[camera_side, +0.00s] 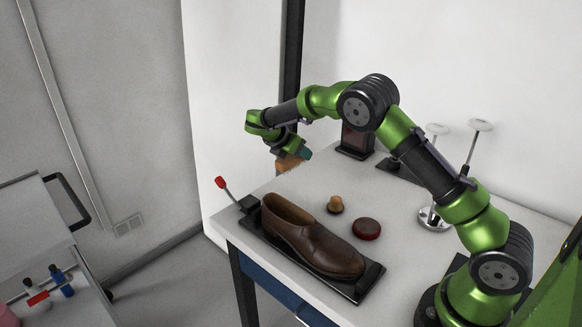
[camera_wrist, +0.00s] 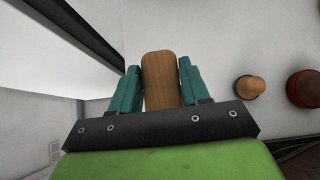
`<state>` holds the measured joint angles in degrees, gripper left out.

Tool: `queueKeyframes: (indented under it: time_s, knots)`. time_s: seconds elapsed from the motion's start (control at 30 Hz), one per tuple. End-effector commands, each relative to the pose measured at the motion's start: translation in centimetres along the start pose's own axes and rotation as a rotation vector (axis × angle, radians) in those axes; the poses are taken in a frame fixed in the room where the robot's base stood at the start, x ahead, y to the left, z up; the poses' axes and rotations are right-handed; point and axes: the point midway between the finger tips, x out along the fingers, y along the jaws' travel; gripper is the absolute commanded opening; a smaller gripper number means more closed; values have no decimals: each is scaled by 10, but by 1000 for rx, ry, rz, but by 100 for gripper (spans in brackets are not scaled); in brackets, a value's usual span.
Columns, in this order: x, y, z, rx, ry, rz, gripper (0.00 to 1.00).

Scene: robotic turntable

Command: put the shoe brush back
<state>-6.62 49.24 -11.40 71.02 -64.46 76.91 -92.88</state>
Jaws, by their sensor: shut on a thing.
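The shoe brush is a wooden block (camera_wrist: 160,78) between the teal fingers of my gripper (camera_wrist: 158,82) in the wrist view. In the side view the brush (camera_side: 288,163) hangs from my gripper (camera_side: 300,153), above the back left part of the table. My gripper is shut on it. A brown leather shoe (camera_side: 312,238) rests on a black tray (camera_side: 362,288) at the table's front edge.
A small wooden-topped knob (camera_side: 335,204) and a dark red round tin (camera_side: 366,229) stand behind the shoe. A red-tipped lever (camera_side: 221,183) rises at the tray's left end.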

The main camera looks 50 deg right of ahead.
Motion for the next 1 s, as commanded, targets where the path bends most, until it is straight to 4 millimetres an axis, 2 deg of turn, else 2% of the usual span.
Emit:
queueKeyframes:
  time_s: [0.2,0.37,0.6,0.97,1.0]
  knots:
    - [28,-1,-29,0,0,-3,0]
    - [35,-1,-37,3,1,-4,0]
    - [57,-2,-60,2,2,-5,0]
    - [60,-2,-64,3,2,-3,0]
    - [60,-2,-64,4,3,-3,47]
